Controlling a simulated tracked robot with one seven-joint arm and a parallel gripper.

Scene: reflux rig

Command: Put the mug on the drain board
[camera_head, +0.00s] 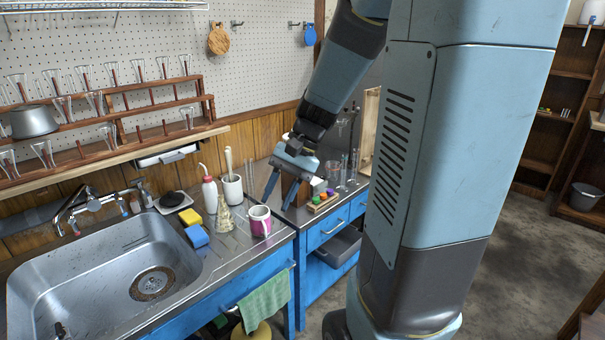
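A pink and white mug (261,226) stands upright near the right front corner of the metal counter beside the sink. My gripper (277,203) hangs above and to the right of the mug, pointing down. Its two fingers are spread with nothing visible between them, and it appears apart from the mug. The metal surface right of the sink (225,267) may be the drain board; I cannot tell its exact limits.
The sink (92,287) and its faucet (92,205) lie at left. A blue sponge (196,236), yellow sponge (190,216), glass flask (224,217), white bottle (210,195) and mortar (232,188) crowd the counter near the mug. A rack of colored-cap vials (322,202) stands right of my gripper.

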